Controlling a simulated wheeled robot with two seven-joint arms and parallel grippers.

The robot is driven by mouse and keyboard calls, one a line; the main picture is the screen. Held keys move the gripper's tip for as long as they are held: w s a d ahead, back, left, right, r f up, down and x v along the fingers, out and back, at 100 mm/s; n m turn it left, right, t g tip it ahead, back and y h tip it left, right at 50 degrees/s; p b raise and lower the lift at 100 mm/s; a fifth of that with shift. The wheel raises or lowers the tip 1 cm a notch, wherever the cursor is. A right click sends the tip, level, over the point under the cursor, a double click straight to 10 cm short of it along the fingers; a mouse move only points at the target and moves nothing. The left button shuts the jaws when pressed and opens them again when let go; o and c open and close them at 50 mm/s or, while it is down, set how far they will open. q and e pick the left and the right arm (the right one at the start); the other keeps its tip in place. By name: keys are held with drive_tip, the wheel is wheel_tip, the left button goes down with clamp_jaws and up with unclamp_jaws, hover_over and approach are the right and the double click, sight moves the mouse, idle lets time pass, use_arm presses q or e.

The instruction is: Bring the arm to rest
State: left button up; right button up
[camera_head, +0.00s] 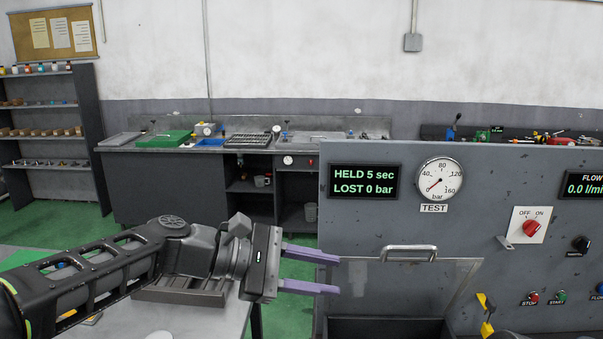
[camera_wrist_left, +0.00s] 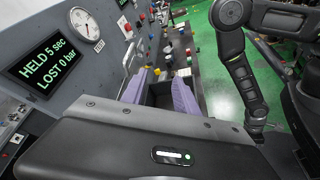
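My left gripper (camera_head: 337,275) reaches in from the left in the head view, in front of the grey test panel. Its two purple fingers stand apart with nothing between them. They also show spread in the left wrist view (camera_wrist_left: 158,100). The fingertips lie near the clear guard (camera_head: 455,275) in the head view; I cannot tell the exact gap. My left arm (camera_head: 100,275) stretches across the lower left. My right gripper is not recognisable in either view.
The test panel (camera_head: 400,225) carries a display (camera_head: 364,182) reading HELD 5 sec, LOST 0 bar, a gauge (camera_head: 440,179), a red switch (camera_head: 531,228) and a metal handle (camera_head: 408,253). A grey table (camera_head: 195,318) lies below my left arm. A workbench (camera_head: 160,185) stands behind.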

use_arm(q)
drive_tip(key=w+a+f+m+t+y, duration=0.1)
drive_tip(key=w+a+f+t+y, duration=0.15)
drive_tip(key=f, duration=0.55)
drive_tip(key=w+a+f+m+t+y, duration=0.2)
drive_tip(key=w+a+f+y, duration=0.15)
drive_tip(key=f, duration=0.45)
drive_tip(key=s+a+f+m+y, duration=0.1)
drive_tip(key=a+f, duration=0.1)
drive_tip(key=f, duration=0.7)
drive_tip(key=s+a+f+m+y, duration=0.1)
drive_tip(key=a+f+m+y, duration=0.1)
drive_tip(key=f, duration=0.7)
drive_tip(key=s+a+f+m+g+y+b, duration=0.1)
drive_tip(key=s+f+m, duration=0.1)
drive_tip(key=s+f, duration=0.5)
drive_tip(key=s+a+f+m+g, duration=0.15)
drive_tip(key=s+f, duration=0.25)
drive_tip(key=f, duration=0.6)
drive_tip(key=s+f+g, duration=0.2)
drive_tip(key=s+f, duration=0.2)
drive_tip(key=s, duration=0.4)
drive_tip(key=s+d+f+m+g+b, duration=0.1)
drive_tip(key=s+f, duration=0.3)
drive_tip(key=s, duration=0.4)
drive_tip(key=shift+s+f+g, duration=0.25)
drive_tip(key=shift+g, duration=0.15)
use_arm(e)
drive_tip(key=shift+x, duration=1)
